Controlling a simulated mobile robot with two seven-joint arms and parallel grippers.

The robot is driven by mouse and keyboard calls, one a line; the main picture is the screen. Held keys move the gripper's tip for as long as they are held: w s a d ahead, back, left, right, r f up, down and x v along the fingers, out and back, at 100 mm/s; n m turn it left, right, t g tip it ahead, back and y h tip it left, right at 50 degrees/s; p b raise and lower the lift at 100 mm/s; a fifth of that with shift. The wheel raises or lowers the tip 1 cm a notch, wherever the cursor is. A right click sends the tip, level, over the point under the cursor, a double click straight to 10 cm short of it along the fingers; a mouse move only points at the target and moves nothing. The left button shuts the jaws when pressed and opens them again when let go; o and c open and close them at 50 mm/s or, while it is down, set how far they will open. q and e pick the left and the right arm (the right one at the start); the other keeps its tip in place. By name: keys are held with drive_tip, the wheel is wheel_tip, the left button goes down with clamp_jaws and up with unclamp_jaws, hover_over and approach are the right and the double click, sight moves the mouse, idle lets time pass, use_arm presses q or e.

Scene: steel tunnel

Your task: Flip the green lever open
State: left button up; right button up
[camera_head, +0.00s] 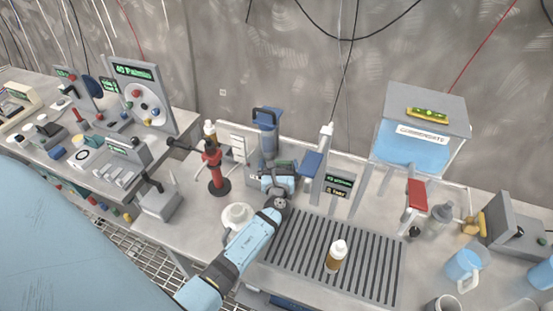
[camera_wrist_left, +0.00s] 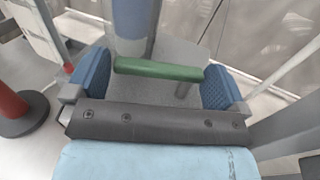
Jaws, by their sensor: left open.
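The green lever (camera_wrist_left: 158,70) shows in the left wrist view as a bar lying nearly level across the picture, in front of a blue and grey column (camera_wrist_left: 135,25). A short grey post is under its right end. My left gripper (camera_wrist_left: 155,86) is open, with one blue pad on each side of the lever and a gap at each end. I cannot tell whether a pad touches it. In the head view my left gripper (camera_head: 279,184) is at the foot of the blue device (camera_head: 266,130), and the lever is hard to make out there. My right gripper is not in view.
A red stand (camera_head: 214,170) and a white cup on a saucer (camera_head: 236,217) are left of my left arm. A blue tank (camera_head: 412,143) stands at the back right.

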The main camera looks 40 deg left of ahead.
use_arm(q)
drive_tip(key=shift+w+a, duration=0.15)
drive_tip(key=shift+w, duration=0.05)
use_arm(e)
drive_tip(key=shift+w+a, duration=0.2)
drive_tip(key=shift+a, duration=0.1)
use_arm(q)
drive_tip(key=shift+c, duration=0.2)
